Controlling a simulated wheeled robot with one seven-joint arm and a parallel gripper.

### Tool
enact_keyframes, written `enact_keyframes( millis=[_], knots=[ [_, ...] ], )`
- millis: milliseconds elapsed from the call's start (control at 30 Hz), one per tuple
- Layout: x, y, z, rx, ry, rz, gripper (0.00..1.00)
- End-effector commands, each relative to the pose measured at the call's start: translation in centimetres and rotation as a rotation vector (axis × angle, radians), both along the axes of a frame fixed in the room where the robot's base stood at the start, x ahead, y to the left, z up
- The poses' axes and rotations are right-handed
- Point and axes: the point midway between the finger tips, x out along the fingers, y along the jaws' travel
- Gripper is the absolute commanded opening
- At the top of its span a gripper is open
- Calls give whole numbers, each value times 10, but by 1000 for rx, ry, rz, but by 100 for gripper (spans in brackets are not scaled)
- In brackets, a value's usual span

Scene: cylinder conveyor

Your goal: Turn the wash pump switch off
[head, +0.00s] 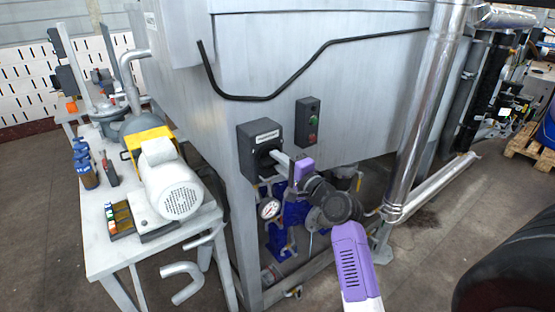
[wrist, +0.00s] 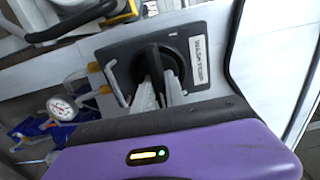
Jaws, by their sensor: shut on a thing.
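The wash pump switch (head: 245,138) is a dark grey box with a white label and a black rotary handle, mounted on the side of the large grey metal tank. In the wrist view the switch box (wrist: 120,68) fills the upper middle, and its black handle (wrist: 152,62) points roughly up and down in the picture. My gripper (wrist: 160,92) reaches the switch from the front, its two pale fingers shut on the handle. In the head view my gripper (head: 274,157) meets the switch face, and the handle is mostly hidden behind the fingers.
A control box (head: 308,122) with green and red buttons is on the tank to the right of the switch. A pressure gauge (head: 269,208) and blue pumps sit below. A white table (head: 95,235) with a motor (head: 172,182) stands left. A shiny vertical pipe (head: 428,110) stands right.

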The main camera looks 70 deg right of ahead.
Motion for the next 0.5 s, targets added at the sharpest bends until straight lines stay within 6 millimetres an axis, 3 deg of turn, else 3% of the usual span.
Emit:
enact_keyframes(
  millis=[200, 233, 300, 333, 500],
  knots=[
    [-1, 0, -2, 4, 1, -1, 0],
    [-1, -1, -2, 5, 2, -1, 20],
    [-1, 0, -2, 3, 2, -1, 33],
    [-1, 0, -2, 3, 2, -1, 37],
    [0, 0, -1, 2, 1, -1, 37]
  ],
)
